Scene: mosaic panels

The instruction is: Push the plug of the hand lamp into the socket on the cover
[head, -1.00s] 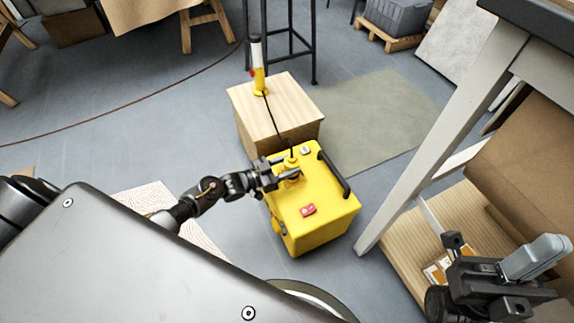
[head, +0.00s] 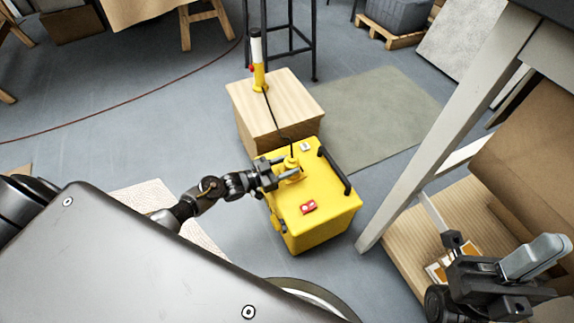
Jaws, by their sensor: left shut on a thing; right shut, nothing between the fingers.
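The yellow box (head: 325,225) stands on the floor, its flat yellow cover on top with a black handle (head: 335,171) along the right edge. The hand lamp (head: 257,62), white above and yellow below, stands upright on a wooden block (head: 266,108) behind the box. Its black cord runs down to the yellow plug (head: 291,163) at the cover's back left. My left gripper (head: 289,172) is shut on the plug from the left, low over the cover. The socket is hidden, so I cannot tell how deep the plug sits. My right gripper (head: 456,244) is shut and empty at lower right.
A red switch (head: 308,207) and a small white piece (head: 305,147) sit on the cover. A table leg (head: 440,130) and a wooden shelf with cardboard (head: 530,150) stand to the right. A black stool (head: 315,40) is behind the block. A greenish mat (head: 375,120) lies on open floor.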

